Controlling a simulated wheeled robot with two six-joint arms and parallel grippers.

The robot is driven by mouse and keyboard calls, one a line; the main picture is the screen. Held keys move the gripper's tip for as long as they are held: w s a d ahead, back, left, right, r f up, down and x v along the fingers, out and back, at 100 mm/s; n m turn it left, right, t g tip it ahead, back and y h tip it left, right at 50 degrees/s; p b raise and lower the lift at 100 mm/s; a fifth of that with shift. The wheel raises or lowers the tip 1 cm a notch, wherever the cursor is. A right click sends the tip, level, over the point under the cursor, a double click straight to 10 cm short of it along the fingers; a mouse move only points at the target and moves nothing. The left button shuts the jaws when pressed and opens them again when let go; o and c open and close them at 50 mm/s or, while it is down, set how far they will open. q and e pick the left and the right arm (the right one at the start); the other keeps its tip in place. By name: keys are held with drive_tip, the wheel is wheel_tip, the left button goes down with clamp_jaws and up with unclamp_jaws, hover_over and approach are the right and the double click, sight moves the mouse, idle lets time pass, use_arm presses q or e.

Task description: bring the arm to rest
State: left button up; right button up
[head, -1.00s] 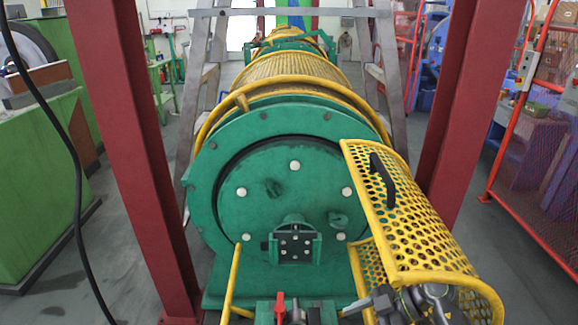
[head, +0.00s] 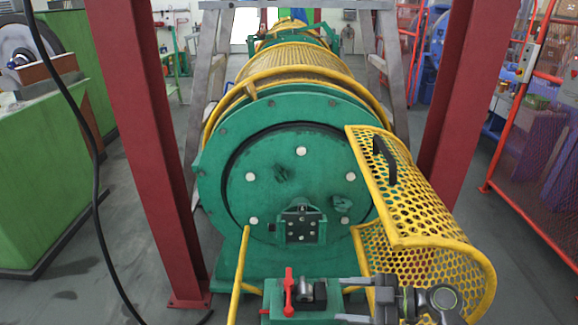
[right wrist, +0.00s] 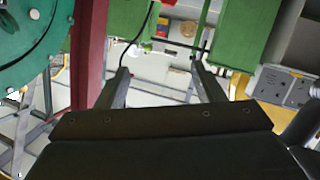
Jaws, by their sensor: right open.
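My right gripper (head: 342,299) is at the bottom of the head view, right of centre, pointing left with its two fingers apart and nothing between them. Its fingers also show in the right wrist view (right wrist: 160,72), spread, with only the distant floor and equipment beyond. The gripper appears in front of the lower edge of the yellow perforated guard (head: 415,205). My left gripper is not in view.
The green strander drum end (head: 290,200) faces me. A small green fixture with a red lever (head: 289,290) lies just left of my right fingers. Red posts (head: 150,150) stand either side. A red-framed mesh fence (head: 520,180) is at right.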

drive_tip(key=w+d+r+m+t+h, duration=0.1)
drive_tip(key=d+r+m+t+h, duration=0.4)
drive_tip(key=d+r+m+t, duration=0.8)
drive_tip(key=s+d+f+m+g+h, duration=0.2)
drive_tip(key=s+d+f+m+h, duration=0.6)
drive_tip(key=h, duration=0.7)
drive_tip(key=s+a+f+n+g+y, duration=0.1)
drive_tip(key=s+a+f+g+y, duration=0.1)
drive_tip(key=s+f+g, duration=0.6)
drive_tip(key=s+a+f+n+g+y, duration=0.15)
drive_tip(key=s+f+g, duration=0.3)
drive_tip(key=s, duration=0.75)
wheel_tip(320, 180, down, 24)
drive_tip(key=d, duration=0.1)
drive_tip(key=s+a+f+g+y, duration=0.1)
drive_tip(key=s+f, duration=1.4)
drive_tip(key=f, duration=0.1)
drive_tip(key=shift+s+a+f+g, duration=0.15)
drive_tip(key=shift+s+f+g, duration=0.05)
drive_tip(key=shift+f+g, duration=0.15)
drive_tip(key=shift+r, duration=0.1)
